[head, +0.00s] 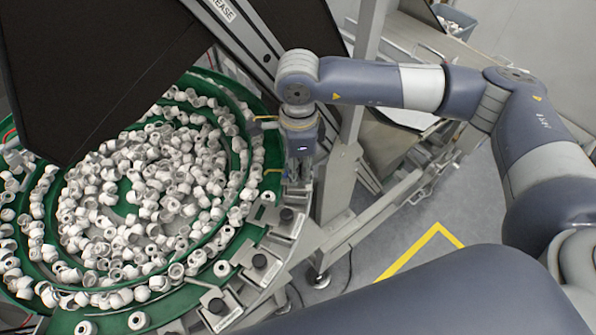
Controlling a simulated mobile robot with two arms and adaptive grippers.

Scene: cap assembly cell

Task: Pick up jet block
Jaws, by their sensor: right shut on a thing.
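My right gripper (299,168) points down at the right rim of the green feeder bowl. It is shut on a jet block, which is mostly hidden by the fingers and seems to be at the bowl's edge. I cannot tell whether it is lifted off its seat. Further grey metal blocks with black knobs stand along the rim below it: one (285,224) close to the gripper, one (259,272) lower, and one (216,318) near the bottom. My left gripper is not in view.
The green bowl (262,213) holds many white caps (150,180). A large dark panel (95,60) hangs over its upper left. A grey metal frame post (343,170) stands just right of the gripper. Yellow floor tape (412,248) marks open floor at lower right.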

